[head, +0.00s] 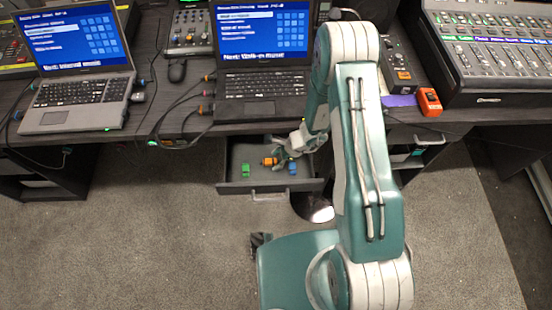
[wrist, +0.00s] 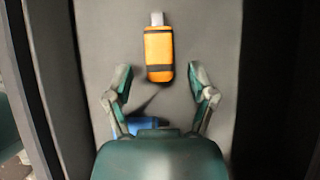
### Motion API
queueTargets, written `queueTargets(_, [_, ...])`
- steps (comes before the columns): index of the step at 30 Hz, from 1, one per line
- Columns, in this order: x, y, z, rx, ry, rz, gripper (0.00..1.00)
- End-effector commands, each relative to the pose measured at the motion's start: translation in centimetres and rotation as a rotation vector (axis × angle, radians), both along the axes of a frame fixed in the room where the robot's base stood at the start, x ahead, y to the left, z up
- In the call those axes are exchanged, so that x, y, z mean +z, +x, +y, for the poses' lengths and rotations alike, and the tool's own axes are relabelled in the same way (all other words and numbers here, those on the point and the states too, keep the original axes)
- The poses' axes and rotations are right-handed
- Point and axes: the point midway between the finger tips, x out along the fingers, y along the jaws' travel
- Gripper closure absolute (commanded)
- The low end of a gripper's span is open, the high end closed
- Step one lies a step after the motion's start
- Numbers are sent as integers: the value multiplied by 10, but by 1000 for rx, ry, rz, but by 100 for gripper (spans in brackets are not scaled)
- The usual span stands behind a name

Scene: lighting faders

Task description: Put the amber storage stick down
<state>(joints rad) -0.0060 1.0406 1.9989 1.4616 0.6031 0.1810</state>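The amber storage stick (wrist: 159,52) has dark bands and a pale metal plug. In the wrist view it lies on the grey drawer floor (wrist: 205,30), just beyond my gripper's fingertips. My gripper (wrist: 160,88) is open, its two fingers apart with nothing between them. In the head view the amber stick (head: 269,161) is in the open drawer (head: 262,189), beside my gripper (head: 280,158). A blue stick (wrist: 145,123) lies partly hidden under my gripper in the wrist view.
A green stick (head: 246,171) lies in the drawer's left part, and the blue stick (head: 292,168) at its right. The desk (head: 190,127) above holds a left laptop (head: 78,92), a middle laptop (head: 262,85), a mixing console (head: 490,60) and cables. The floor in front is open.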

Motion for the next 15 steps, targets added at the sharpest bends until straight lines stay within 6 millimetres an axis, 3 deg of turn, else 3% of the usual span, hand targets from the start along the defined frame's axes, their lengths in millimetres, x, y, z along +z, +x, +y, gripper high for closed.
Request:
queueTargets(8, [4,0,0,-1,0,-1,28])
queueTargets(15, [38,1,-22,-3,0,-5,28])
